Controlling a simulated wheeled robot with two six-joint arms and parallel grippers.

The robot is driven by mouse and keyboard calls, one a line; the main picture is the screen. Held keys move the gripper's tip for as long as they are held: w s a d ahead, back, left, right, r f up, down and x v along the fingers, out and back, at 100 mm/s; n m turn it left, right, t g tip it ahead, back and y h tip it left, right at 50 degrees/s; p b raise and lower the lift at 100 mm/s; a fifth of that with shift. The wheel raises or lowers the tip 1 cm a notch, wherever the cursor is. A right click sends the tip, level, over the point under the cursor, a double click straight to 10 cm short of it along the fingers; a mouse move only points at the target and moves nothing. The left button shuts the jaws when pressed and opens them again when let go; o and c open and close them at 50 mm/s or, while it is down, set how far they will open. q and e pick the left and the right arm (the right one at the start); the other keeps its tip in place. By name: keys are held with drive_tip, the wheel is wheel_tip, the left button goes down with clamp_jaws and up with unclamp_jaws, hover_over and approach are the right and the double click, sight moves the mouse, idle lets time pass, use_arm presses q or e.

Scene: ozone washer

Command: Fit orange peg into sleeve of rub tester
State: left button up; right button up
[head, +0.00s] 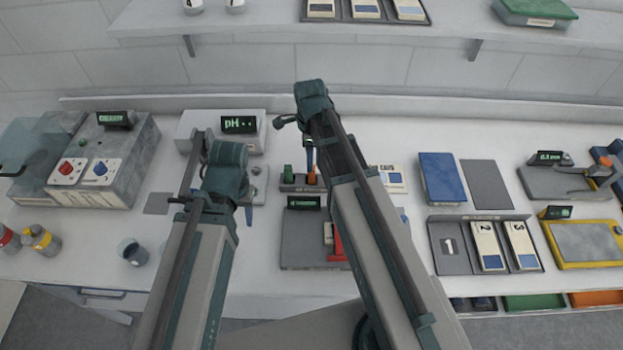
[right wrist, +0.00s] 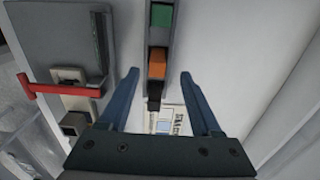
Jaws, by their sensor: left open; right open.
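The orange peg (head: 311,177) stands in a dark rack (head: 300,188) beside a green peg (head: 288,172). In the right wrist view the orange peg (right wrist: 158,62) shows between the fingertips of my right gripper (right wrist: 158,74), with space on both sides. That gripper is open and empty, above the rack. The rub tester (head: 303,245) is a grey unit with a green display and a red arm (head: 336,243); its red arm also shows in the right wrist view (right wrist: 65,89). I cannot clearly make out its sleeve. My left gripper (head: 247,210) is open, left of the rub tester, partly hidden by its arm.
A pH meter (head: 215,130) stands behind my left arm, and a washer unit (head: 105,160) is at the left. A cup (head: 132,252) and bottles stand front left. A blue pad (head: 441,178) and a card tray (head: 455,262) lie to the right.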

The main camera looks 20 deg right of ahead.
sight(312, 177)
use_arm(q)
drive_tip(key=shift+f+b, duration=2.6)
drive_tip(key=shift+f, duration=0.05)
use_arm(e)
drive_tip(key=shift+s+d+f, duration=0.1)
drive_tip(key=shift+s+f, duration=0.05)
drive_tip(key=shift+f, duration=1.2)
drive_tip(key=shift+s+f, duration=0.1)
drive_tip(key=shift+f, duration=1.25)
use_arm(q)
drive_tip(key=shift+r, duration=0.1)
use_arm(e)
drive_tip(key=shift+r, duration=0.15)
clamp_jaws()
